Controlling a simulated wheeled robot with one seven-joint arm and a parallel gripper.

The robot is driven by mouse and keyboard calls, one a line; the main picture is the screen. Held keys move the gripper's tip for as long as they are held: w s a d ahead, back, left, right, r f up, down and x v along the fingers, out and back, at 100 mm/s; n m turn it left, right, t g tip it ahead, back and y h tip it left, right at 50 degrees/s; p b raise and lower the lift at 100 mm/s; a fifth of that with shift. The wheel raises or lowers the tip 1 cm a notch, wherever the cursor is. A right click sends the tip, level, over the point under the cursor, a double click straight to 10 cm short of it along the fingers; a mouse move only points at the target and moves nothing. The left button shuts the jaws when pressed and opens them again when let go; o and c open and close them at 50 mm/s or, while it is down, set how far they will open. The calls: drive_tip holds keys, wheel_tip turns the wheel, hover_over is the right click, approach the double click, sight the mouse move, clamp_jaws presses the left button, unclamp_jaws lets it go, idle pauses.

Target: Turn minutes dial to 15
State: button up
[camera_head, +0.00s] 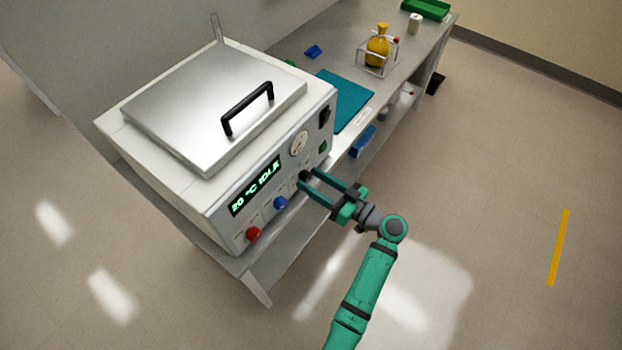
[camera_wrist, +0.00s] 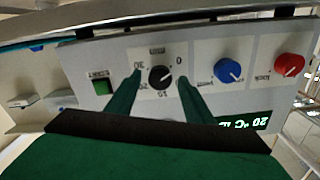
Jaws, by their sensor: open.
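In the head view the dial (camera_head: 305,175) is partly hidden by my fingers. My gripper (camera_head: 308,179) is open, with its green fingers reaching to the front panel. In the wrist view one fingertip stands on each side of the dial, with a gap; I cannot tell whether either touches the panel.
The white machine (camera_head: 165,185) carries a blue knob (camera_head: 281,203), a red knob (camera_head: 253,233), a lit display (camera_head: 256,186), a gauge (camera_head: 299,143) and a green button (camera_wrist: 103,87). Its metal lid has a black handle (camera_head: 248,108). A yellow flask (camera_head: 378,47) stands farther along the bench. Floor in front is clear.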

drive_tip(key=shift+w+a, duration=0.3)
drive_tip(key=shift+a, duration=0.2)
drive_tip(key=c, duration=1.1)
drive_tip(key=shift+o, duration=0.2)
